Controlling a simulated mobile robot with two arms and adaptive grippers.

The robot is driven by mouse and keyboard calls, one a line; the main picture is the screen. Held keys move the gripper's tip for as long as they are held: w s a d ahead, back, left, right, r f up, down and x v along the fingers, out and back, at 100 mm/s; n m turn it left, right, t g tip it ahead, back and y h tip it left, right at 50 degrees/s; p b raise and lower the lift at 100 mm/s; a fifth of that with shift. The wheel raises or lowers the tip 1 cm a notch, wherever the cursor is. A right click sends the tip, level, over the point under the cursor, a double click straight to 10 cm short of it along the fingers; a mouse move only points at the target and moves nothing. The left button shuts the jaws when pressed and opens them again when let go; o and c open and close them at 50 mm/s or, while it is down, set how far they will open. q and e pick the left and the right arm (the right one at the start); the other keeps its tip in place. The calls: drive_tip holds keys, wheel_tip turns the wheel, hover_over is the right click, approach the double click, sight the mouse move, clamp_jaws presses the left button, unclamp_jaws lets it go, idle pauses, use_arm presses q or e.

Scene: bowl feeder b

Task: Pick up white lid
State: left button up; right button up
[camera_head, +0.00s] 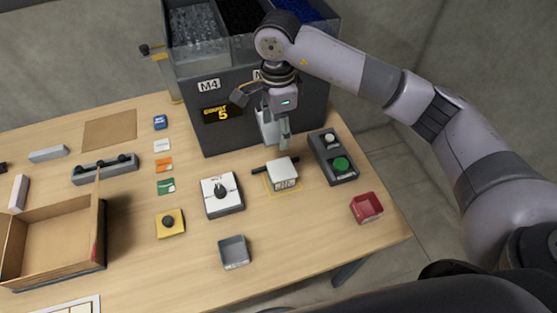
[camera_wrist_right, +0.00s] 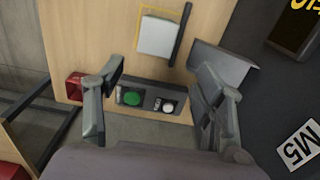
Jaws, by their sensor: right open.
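No separate piece is clearly a lid. The best match is a white square top (camera_head: 283,169) on a small device with a display, inside a yellow outline on the table. It also shows in the right wrist view (camera_wrist_right: 157,36), beyond my fingertips. My right gripper (camera_head: 277,138) hangs above and just behind this white top. It is open and empty; the wrist view shows its two fingers (camera_wrist_right: 160,75) wide apart. A control box (camera_head: 332,157) with a green button and a whitish round knob (camera_wrist_right: 168,106) stands to the right. My left gripper is not in view.
A dark feeder cabinet (camera_head: 228,128) with filled bins stands close behind the gripper. A white box with a black knob (camera_head: 221,197), a grey tray (camera_head: 234,251) and a red tray (camera_head: 367,207) are nearby. An open cardboard box (camera_head: 45,220) is at left. The front table has free room.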

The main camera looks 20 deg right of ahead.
drive_tip(key=p, duration=0.3)
approach(281, 169)
drive_tip(key=shift+s+a+f, duration=0.1)
drive_tip(key=shift+s+a, duration=0.15)
drive_tip(key=shift+a, duration=0.1)
wheel_tip(281, 169, down, 3)
drive_tip(key=shift+w+f+p, duration=0.15)
drive_tip(key=shift+p, duration=0.15)
drive_tip(key=f, duration=0.1)
drive_tip(key=f+p, duration=0.1)
drive_tip(key=f, duration=0.1)
drive_tip(key=f+p, duration=0.1)
drive_tip(key=shift+d+f, duration=0.15)
drive_tip(key=shift+d, duration=0.25)
drive_tip(key=shift+w+f, duration=0.1)
drive_tip(key=shift+f, duration=0.25)
drive_tip(key=c, duration=0.6)
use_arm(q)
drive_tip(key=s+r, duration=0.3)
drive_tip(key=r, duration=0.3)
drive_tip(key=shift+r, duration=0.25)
use_arm(e)
drive_tip(key=shift+c, duration=0.2)
drive_tip(key=shift+r, duration=0.1)
